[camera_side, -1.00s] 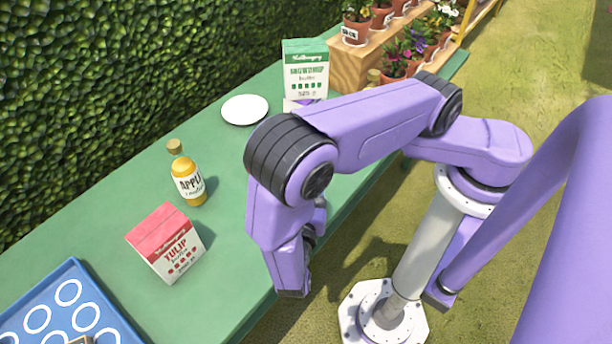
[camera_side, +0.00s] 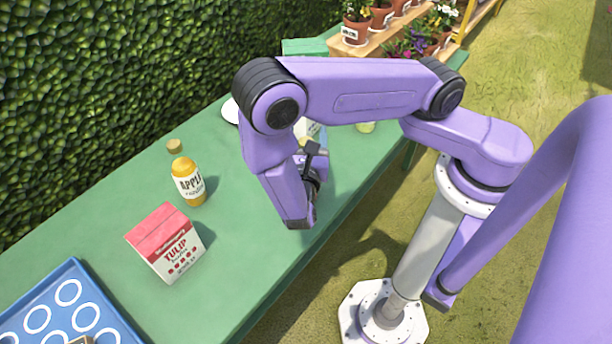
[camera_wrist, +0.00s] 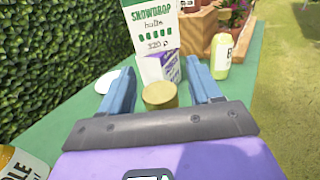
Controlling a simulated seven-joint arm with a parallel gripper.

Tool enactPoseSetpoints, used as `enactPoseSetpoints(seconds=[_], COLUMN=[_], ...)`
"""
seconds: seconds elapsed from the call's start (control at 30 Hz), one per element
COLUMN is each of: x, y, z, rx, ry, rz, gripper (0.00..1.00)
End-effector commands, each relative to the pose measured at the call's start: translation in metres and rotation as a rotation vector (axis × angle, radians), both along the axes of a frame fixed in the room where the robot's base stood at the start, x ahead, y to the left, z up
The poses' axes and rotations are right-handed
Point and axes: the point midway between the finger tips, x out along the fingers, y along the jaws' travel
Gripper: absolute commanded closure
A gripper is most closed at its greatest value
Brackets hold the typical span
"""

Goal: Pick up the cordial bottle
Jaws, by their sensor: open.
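A red-and-white TULIP box (camera_side: 166,243) and blue tray (camera_side: 67,312) are at the front. A SNOWDROP box (camera_wrist: 152,27), small purple-and-white box (camera_wrist: 167,67), white plate (camera_wrist: 106,82) and yellow-green container (camera_wrist: 222,57) are farther back. A hedge (camera_side: 75,100) borders the left.

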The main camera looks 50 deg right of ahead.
Motion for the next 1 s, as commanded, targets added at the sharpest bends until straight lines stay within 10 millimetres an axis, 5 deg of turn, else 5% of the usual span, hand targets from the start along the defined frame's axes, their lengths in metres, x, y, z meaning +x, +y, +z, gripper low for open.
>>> enactPoseSetpoints(seconds=[0.23,0.43,1.0], x=[0.0008,0.0006,0.0005], y=[-0.0012,-0.001,-0.0007], z=[0.0,0.0,0.0], rx=[0.0,0.0,0.0], ry=[0.0,0.0,0.0], rz=[0.001,0.0,0.001], gripper=[0.37,1.0,1.0])
